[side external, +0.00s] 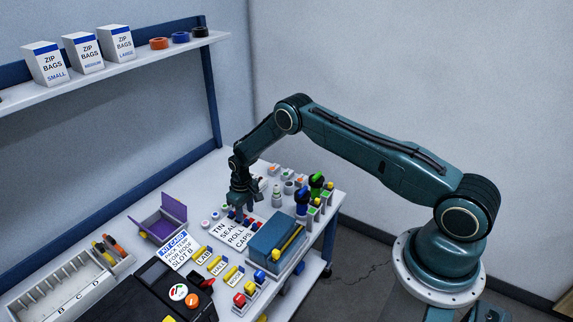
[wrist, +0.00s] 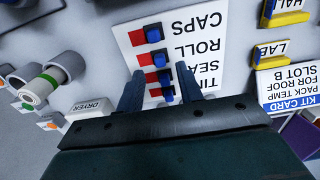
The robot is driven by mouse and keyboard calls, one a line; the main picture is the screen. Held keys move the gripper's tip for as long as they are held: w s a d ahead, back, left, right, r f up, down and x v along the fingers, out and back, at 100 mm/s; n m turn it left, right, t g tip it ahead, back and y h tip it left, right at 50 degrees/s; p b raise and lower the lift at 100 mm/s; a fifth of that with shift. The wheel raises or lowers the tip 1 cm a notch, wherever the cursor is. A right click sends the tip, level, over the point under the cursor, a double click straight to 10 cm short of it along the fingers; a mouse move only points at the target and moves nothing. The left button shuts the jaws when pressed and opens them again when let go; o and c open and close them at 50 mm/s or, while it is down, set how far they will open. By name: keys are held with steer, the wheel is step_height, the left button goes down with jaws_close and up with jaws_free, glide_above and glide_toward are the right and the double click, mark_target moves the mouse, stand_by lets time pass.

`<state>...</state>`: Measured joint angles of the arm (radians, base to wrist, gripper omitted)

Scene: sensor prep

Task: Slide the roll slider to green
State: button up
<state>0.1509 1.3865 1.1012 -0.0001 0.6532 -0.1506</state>
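The white slider panel (wrist: 206,50) lies on the bench with rows marked CAPS, ROLL, SEAL and TIN, upside down in the wrist view. The roll slider (wrist: 159,58) has a blue knob with red showing to its left. No green shows on it. The other rows also show blue knobs with red beside them. My gripper (wrist: 160,70) is open and empty over the panel, its fingers either side of the slider column. The roll knob appears near the fingertip line; height and contact are unclear. In the side view my gripper (side external: 241,208) covers part of the panel (side external: 236,236).
A blue box (side external: 275,243) stands close beside the panel. Bottles and small pots (side external: 289,187) stand behind it. Yellow-marked label blocks (side external: 219,262), a kit card (side external: 175,250) and a purple bin (side external: 165,220) are to the left and front.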

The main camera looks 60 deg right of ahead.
mark_target(247, 220)
steer(key=shift+f, duration=1.8)
jaws_close()
steer(key=shift+d, duration=0.1)
